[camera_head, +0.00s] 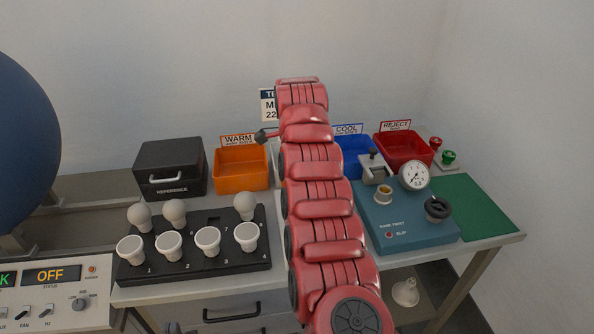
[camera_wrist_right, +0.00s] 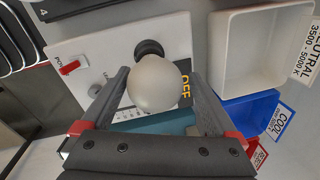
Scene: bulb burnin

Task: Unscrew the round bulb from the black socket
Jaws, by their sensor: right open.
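The round bulb (camera_wrist_right: 154,87) is a frosted white globe in the right wrist view. Its base is hidden behind the globe, against the black socket (camera_wrist_right: 149,48) on a white panel. My right gripper (camera_wrist_right: 160,74) is open, with a dark finger on each side of the globe and small gaps showing. In the head view my red right arm covers the socket, the bulb and most or all of that gripper. Only a small dark tip of my left gripper (camera_head: 172,328) shows at the bottom edge; its jaws cannot be made out.
A black rack (camera_head: 200,265) holds several bulbs at left. Behind are the black reference box (camera_head: 170,168), orange bin (camera_head: 241,168), blue bin (camera_head: 357,157) and red bin (camera_head: 403,146). A teal gauge unit (camera_head: 410,225) stands at right. A white neutral bin (camera_wrist_right: 262,50) lies beside the panel.

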